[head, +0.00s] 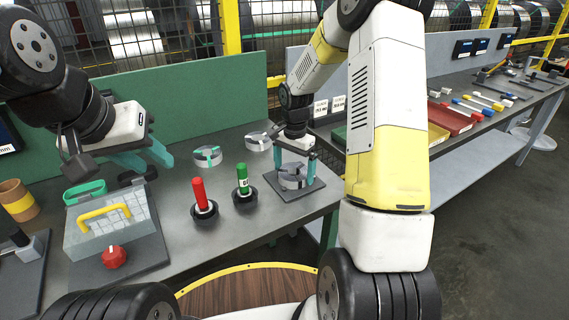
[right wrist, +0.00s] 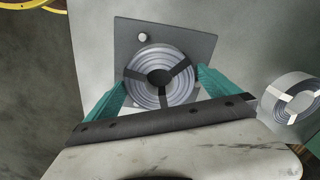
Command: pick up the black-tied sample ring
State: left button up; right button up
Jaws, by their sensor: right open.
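The black-tied sample ring (right wrist: 161,76) is a coil of grey steel strip with black ties. It lies flat on a square grey plate (right wrist: 195,47) that has a small pale knob at one corner. In the head view the ring (head: 292,181) sits on its plate (head: 308,187) near the bench's right end. My right gripper (head: 297,154) is over it, pointing down. In the right wrist view its teal fingers (right wrist: 160,92) are open, one on each side of the ring; whether they touch it I cannot tell. My left gripper (head: 158,166) is open and empty above the bench's left part.
A white-tied ring (head: 257,142) and a teal-tied ring (head: 207,156) lie farther back on the bench. A red marker (head: 199,193) and a green marker (head: 242,179) stand in black holders left of the plate.

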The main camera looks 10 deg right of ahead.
jog(key=c, duration=1.8)
jog(key=shift+r, duration=0.45)
jog(key=r, duration=0.2)
jog(key=shift+s+a+r, duration=0.1)
jog(key=shift+s+r, duration=0.2)
jog(key=shift+r, duration=0.05)
jog(key=s+a, duration=0.1)
jog(key=s, duration=0.3)
jog(key=s+a+r, duration=0.1)
jog(key=s+a, duration=0.1)
jog(key=s, duration=0.3)
jog(key=s+a, duration=0.2)
jog(key=s, duration=0.3)
jog(key=shift+s+a+r, duration=0.1)
jog(key=shift+s+r, duration=0.05)
jog(key=shift+s, duration=0.1)
